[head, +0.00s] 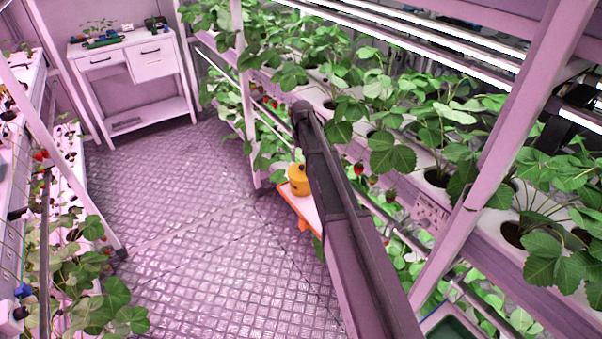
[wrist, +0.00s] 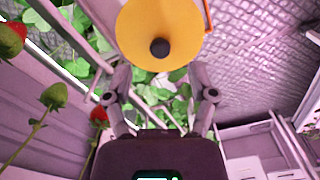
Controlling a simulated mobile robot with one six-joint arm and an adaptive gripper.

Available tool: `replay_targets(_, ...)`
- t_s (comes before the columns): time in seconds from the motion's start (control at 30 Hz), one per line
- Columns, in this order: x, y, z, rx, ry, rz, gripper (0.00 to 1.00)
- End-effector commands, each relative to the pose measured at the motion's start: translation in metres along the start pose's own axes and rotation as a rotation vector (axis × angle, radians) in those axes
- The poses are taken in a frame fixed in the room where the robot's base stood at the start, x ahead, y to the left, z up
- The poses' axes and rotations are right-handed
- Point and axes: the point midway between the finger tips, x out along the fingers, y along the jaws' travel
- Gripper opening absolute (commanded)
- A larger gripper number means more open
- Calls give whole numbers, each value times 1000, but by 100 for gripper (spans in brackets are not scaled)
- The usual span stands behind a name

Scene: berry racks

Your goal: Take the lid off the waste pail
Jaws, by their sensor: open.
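The yellow waste pail (head: 299,185) stands on a small white shelf with an orange edge, beside the right rack in the head view. In the wrist view its round yellow lid (wrist: 180,25) fills the top middle, with a dark round knob (wrist: 159,48) at its centre. The lid appears to sit on the pail; the pail's body is hidden beneath it there. My gripper (wrist: 161,78) is open and empty. Its two fingers are spread apart, one toward each side of the knob, and do not visibly touch it. In the head view my arm hides the gripper.
Strawberry plants (head: 390,150) fill the right rack, close to my arm; red and green berries hang near the gripper in the wrist view (wrist: 99,116). A rack post (head: 243,90) stands behind the pail. A white workbench (head: 124,55) stands at the back. The floor (head: 190,220) is clear.

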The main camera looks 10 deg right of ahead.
Motion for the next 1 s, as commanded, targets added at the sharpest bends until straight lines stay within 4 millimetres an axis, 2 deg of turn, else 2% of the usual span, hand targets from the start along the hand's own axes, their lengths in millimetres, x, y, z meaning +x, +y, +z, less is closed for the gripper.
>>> replay_targets(0.5, 41, 0, 0, 0, 0, 0, 73)
replay_targets(1.0, 47, 0, 0, 0, 0, 0, 73)
